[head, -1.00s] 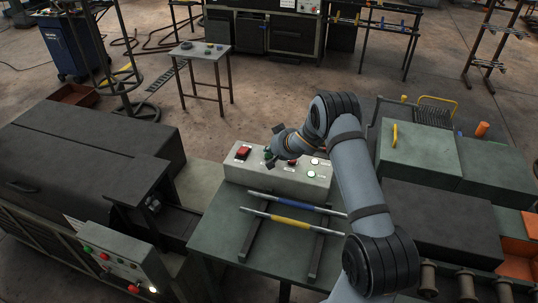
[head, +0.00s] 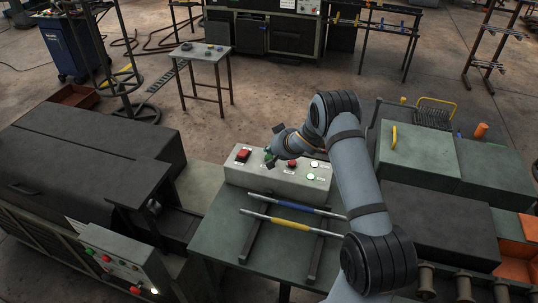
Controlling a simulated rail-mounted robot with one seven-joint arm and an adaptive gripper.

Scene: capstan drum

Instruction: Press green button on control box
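The control box (head: 247,178) is a pale grey box on the green table, with a row of buttons on its sloping top. Green (head: 268,150) shows right at my gripper (head: 269,161), which reaches down over the box top from the right. The fingers are small and dark here, and I cannot tell whether they are open or shut, or whether they touch the button. A large red button (head: 242,155) lies just left of the gripper. A small white light with a green rim (head: 311,177) and another pale light (head: 314,163) sit to the right.
Two rods, one blue-banded (head: 278,208) and one yellow-banded (head: 290,224), lie on dark rails in front of the box. A second panel with buttons (head: 122,259) stands at lower left. Dark machine housings flank the green table (head: 217,232).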

